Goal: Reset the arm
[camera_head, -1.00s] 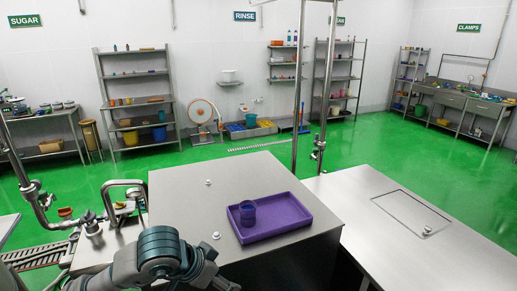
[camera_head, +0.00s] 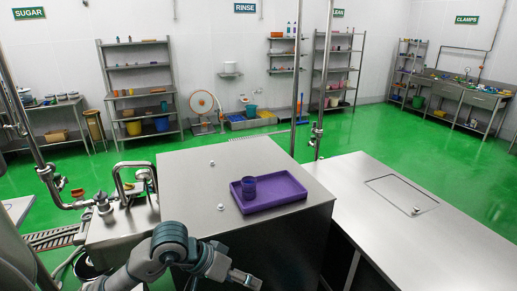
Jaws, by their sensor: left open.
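My left arm (camera_head: 168,245) comes in at the bottom, in front of the steel counter. My left gripper (camera_head: 248,280) is at the bottom edge, open, pointing to the lower right, with nothing seen in it. It is apart from and below the purple tray (camera_head: 290,195). The tray lies flat on the counter's top. A purple cup (camera_head: 249,187) stands upright at the tray's left end. My right gripper is not in view.
A lower steel surface with a hatch (camera_head: 400,193) lies to the right. A curved pipe (camera_head: 133,170) and a vertical pole (camera_head: 325,80) stand nearby. Green floor (camera_head: 370,130) is open behind.

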